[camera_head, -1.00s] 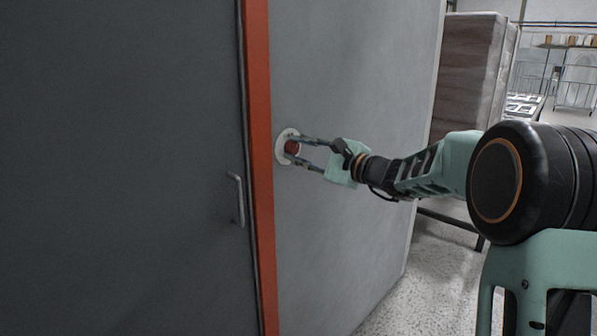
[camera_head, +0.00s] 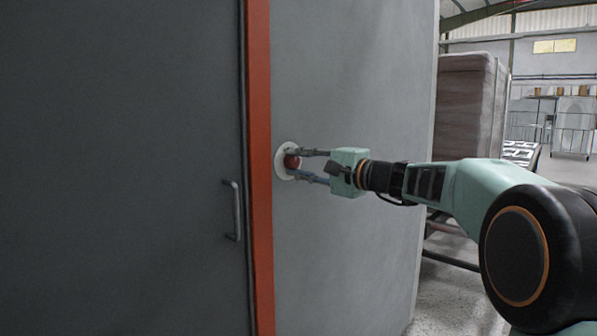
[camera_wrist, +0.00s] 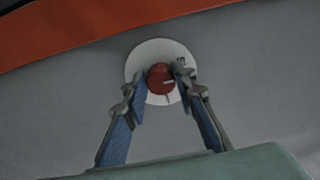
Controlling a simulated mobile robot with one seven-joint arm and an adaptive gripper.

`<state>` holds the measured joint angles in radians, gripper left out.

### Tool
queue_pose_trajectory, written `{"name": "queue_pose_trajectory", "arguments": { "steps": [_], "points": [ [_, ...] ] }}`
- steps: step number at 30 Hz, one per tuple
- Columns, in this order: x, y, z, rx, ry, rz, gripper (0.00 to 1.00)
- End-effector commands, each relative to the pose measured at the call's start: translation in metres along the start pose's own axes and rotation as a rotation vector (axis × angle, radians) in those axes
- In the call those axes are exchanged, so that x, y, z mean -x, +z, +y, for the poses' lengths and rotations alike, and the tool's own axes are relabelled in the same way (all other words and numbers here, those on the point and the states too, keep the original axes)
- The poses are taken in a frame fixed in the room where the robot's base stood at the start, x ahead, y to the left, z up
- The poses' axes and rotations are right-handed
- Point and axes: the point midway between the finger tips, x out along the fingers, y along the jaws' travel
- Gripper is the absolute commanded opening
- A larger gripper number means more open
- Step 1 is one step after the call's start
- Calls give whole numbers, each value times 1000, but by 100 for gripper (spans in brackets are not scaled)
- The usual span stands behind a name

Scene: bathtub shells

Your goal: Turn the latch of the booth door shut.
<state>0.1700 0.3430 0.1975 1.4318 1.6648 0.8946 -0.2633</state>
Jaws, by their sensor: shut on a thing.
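The latch is a red round knob (camera_head: 291,161) on a white round plate (camera_head: 281,150), set in the grey wall just right of the orange door frame. My gripper (camera_head: 294,163) reaches in from the right with its two fingers shut on the knob, one above and one below in the head view. In the wrist view the red knob (camera_wrist: 160,78) sits between the fingertips (camera_wrist: 160,77), with a pale mark near its lower right edge. The white plate (camera_wrist: 141,59) shows around it. The dark grey booth door (camera_head: 120,170) stands flush with the frame and looks closed.
The orange frame strip (camera_head: 260,200) runs upright beside the plate. A metal door handle (camera_head: 236,210) sticks out to its left. The grey wall (camera_head: 350,80) is bare around the plate. A brown wrapped stack (camera_head: 465,105) stands beyond the wall's right edge.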

Motion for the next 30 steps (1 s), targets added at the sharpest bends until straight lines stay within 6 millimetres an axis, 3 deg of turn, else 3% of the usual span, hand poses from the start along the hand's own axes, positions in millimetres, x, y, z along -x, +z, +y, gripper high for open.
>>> {"name": "queue_pose_trajectory", "arguments": {
  "steps": [12, 13, 18, 26, 30],
  "points": [
    [0, 0, 0, 8, 2, -1, 1],
    [0, 0, 0, 8, 1, -1, 26],
    [0, 0, 0, 7, 1, 0, 43],
    [1, 0, 0, 6, 1, 0, 43],
    [12, -1, -1, 7, 0, 3, 43]
  ]
}}
